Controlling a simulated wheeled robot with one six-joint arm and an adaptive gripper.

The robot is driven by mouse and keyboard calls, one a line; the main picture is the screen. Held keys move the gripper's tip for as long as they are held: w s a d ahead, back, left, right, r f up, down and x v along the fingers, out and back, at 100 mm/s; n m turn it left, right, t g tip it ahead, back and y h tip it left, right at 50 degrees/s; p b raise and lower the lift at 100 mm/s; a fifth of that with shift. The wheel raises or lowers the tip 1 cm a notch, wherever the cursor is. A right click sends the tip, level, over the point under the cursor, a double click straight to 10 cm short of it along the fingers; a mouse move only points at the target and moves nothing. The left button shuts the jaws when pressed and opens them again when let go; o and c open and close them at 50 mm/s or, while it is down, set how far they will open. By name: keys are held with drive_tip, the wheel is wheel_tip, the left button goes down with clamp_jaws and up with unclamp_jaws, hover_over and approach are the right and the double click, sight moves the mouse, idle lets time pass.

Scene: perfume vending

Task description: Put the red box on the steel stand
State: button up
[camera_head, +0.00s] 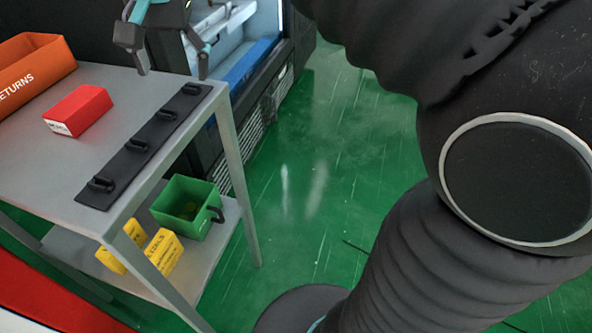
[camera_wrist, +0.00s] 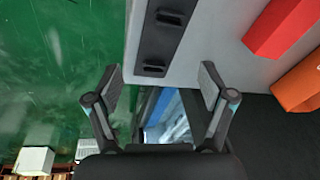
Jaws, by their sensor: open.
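The red box (camera_head: 80,108) lies on the top of a grey metal stand (camera_head: 122,88), with a white label on its near end. The box also shows at the upper right of the wrist view (camera_wrist: 280,26). My gripper (camera_head: 172,62) is open and empty at the far right end of the stand, apart from the box. In the wrist view its two fingers (camera_wrist: 160,80) are spread, with nothing between them but background beyond the stand's edge.
A black strip with several hooks (camera_head: 140,150) runs along the right edge. The lower shelf holds a green bin (camera_head: 184,208) and yellow boxes (camera_head: 163,251). Green floor (camera_head: 320,170) is open to the right.

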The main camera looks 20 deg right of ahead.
drive_tip(key=s+d+f+n+t, duration=0.3)
drive_tip(key=s+d+f+n, duration=0.1)
drive_tip(key=s+d+f, duration=1)
wheel_tip(320, 180, down, 3)
drive_tip(key=shift+s+h, duration=0.4)
drive_tip(key=shift+s, duration=0.6)
